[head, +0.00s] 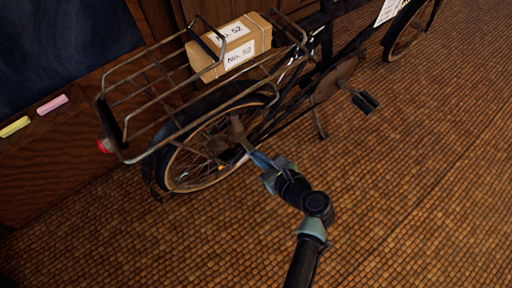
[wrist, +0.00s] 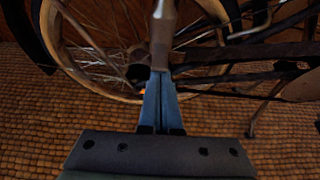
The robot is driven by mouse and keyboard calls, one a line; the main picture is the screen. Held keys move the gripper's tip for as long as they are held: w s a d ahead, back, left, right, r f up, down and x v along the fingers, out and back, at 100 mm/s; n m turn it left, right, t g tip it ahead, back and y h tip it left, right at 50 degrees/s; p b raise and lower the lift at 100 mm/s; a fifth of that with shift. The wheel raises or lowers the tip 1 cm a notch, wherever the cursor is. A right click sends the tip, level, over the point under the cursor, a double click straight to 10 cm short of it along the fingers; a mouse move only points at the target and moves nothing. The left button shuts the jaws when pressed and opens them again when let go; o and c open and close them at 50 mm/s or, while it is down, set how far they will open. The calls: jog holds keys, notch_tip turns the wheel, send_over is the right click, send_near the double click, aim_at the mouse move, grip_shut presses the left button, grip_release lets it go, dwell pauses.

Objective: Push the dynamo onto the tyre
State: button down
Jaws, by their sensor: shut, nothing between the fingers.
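The dynamo (head: 237,127) is a small grey-brown bottle shape beside the bicycle's rear wheel. In the wrist view the dynamo (wrist: 163,35) stands upright at the top middle, with spokes behind it. The rear tyre (head: 207,186) is a worn tan ring; its curve (wrist: 92,86) passes left of the fingers in the wrist view. My gripper (head: 250,152) is shut and empty, its blue fingers (wrist: 160,76) pointing at the dynamo's lower end. The fingertips overlap that end in the picture; I cannot tell whether they touch it. Whether the dynamo meets the tyre is unclear.
A wire rack (head: 150,92) above the rear wheel carries a cardboard box (head: 232,48) marked No. 52. A pedal (head: 365,101) sticks out to the right. Yellow chalk (head: 15,127) and pink chalk (head: 53,104) lie at the left. The floor (head: 430,190) at right is clear.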

jog(key=shift+w+a+r+g+h+p, duration=0.1)
jog(key=shift+r+g+h+p, duration=0.75)
jog(key=shift+p, duration=2.75)
jog(key=shift+y+p, duration=0.25)
jog(key=shift+p, duration=0.25)
notch_tip(320, 180, down, 4)
jog(key=s+f+b, duration=0.1)
jog(key=b, duration=0.2)
jog(key=p+v, duration=0.6)
jog(key=v, duration=0.5)
jog(key=shift+w, duration=0.25)
